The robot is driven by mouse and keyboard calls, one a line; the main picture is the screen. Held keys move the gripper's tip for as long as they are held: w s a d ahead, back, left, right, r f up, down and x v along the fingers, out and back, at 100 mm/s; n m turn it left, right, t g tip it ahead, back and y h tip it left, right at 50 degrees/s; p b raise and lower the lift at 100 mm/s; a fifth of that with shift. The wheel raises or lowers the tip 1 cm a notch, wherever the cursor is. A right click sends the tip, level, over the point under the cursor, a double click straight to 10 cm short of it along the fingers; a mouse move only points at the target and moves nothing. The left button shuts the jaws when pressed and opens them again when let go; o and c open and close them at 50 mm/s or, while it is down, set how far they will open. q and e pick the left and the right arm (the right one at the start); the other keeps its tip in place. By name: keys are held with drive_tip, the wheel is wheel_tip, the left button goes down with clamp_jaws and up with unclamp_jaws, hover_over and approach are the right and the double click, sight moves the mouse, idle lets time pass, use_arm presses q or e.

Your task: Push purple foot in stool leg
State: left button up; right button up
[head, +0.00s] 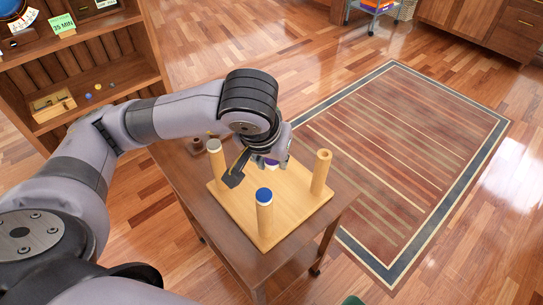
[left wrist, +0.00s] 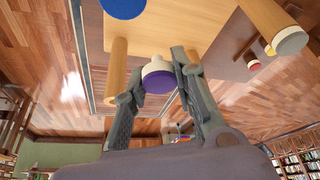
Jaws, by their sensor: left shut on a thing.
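A light-wood stool base (head: 233,195) lies with its legs up on a brown cart. Its front leg has a blue foot (head: 264,195), its left leg a whitish foot (head: 214,145). The right stool leg (head: 323,172) has a bare top with a hole. My left gripper (head: 260,167) is over the back part of the base, left of that bare leg. It is shut on the purple foot (left wrist: 159,82), which has a cream part on its far side. The bare leg (left wrist: 118,70) is left of it in the left wrist view. The gripper hides the base's back corner. My right gripper is out of view.
The cart top (head: 180,170) has a brown object (head: 196,147) behind the left leg. A small red-and-cream piece (left wrist: 253,64) shows in the left wrist view. A bookshelf (head: 110,60) stands left; a striped rug (head: 400,150) covers open floor right.

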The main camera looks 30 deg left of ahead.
use_arm(q)
drive_tip(key=w+d+r+m+g+h+p, duration=0.1)
drive_tip(key=w+d+r+m+g+p, duration=0.25)
drive_tip(key=m+p, duration=0.85)
drive_tip(key=w+d+r+m+g+h+p, duration=0.1)
drive_tip(key=w+d+r+m+g+p, duration=0.3)
drive_tip(key=m, duration=1.6)
drive_tip(key=f+n+t+h, duration=0.1)
drive_tip(key=f+n, duration=0.1)
drive_tip(key=n, duration=0.2)
drive_tip(key=w+f+n+t+h+p, duration=0.1)
drive_tip(key=f+n, duration=0.1)
drive_tip(key=n, duration=0.3)
drive_tip(key=w+d+f+n+t, duration=0.1)
drive_tip(key=f+n, duration=0.1)
drive_tip(key=n, duration=0.2)
drive_tip(key=shift+f+h+p, duration=0.1)
drive_tip(key=shift+h+p, duration=0.2)
drive_tip(key=shift+h, duration=0.1)
drive_tip(key=shift+a+f, duration=0.1)
drive_tip(key=shift+f, duration=0.7)
drive_tip(key=shift+p, duration=0.3)
